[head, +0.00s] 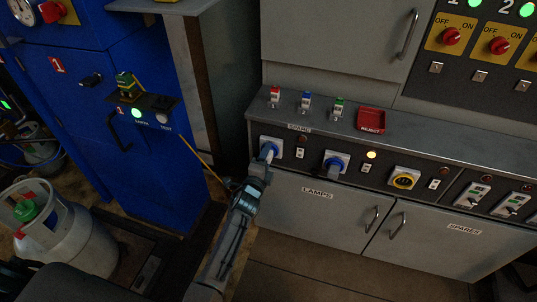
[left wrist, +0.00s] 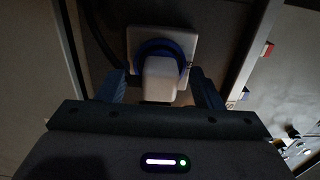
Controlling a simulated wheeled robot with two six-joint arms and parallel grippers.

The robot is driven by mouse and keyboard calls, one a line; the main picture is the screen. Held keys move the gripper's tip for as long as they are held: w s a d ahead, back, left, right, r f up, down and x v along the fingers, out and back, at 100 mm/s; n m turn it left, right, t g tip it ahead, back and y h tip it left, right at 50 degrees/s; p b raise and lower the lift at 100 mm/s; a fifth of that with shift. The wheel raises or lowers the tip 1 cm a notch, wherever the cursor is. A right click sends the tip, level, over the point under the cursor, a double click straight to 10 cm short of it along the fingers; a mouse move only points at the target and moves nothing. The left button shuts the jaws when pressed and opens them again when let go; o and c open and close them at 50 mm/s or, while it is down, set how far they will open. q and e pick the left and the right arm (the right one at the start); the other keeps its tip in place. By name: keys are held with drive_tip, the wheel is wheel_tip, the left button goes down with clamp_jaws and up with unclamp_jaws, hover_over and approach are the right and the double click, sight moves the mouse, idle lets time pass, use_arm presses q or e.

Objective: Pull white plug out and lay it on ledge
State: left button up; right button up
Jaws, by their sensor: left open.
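The white plug (left wrist: 160,80) sits in a square socket with a blue ring (left wrist: 176,45) in the left wrist view. In the head view the white plug (head: 268,149) is at the left end of the dark panel, partly covered by my gripper. My left gripper (head: 264,166) is open in front of it; in the left wrist view its two fingers (left wrist: 161,92) stand on either side of the plug. I cannot tell whether they touch it. The grey ledge (head: 435,136) runs above the panel. My right gripper is not in view.
A second blue-ringed socket (head: 336,162) with a grey plug is to the right. Small red, blue and green units and a red REJECT tray (head: 371,120) stand on the ledge. The ledge is clear right of the tray. A blue cabinet (head: 85,100) and a gas cylinder (head: 67,238) are at left.

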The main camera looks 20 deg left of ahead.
use_arm(q)
drive_tip(key=shift+c, duration=0.4)
clamp_jaws()
drive_tip(key=s+p, duration=0.1)
drive_tip(key=s, duration=0.5)
idle(1.0)
drive_tip(key=shift+a, duration=0.1)
idle(0.4)
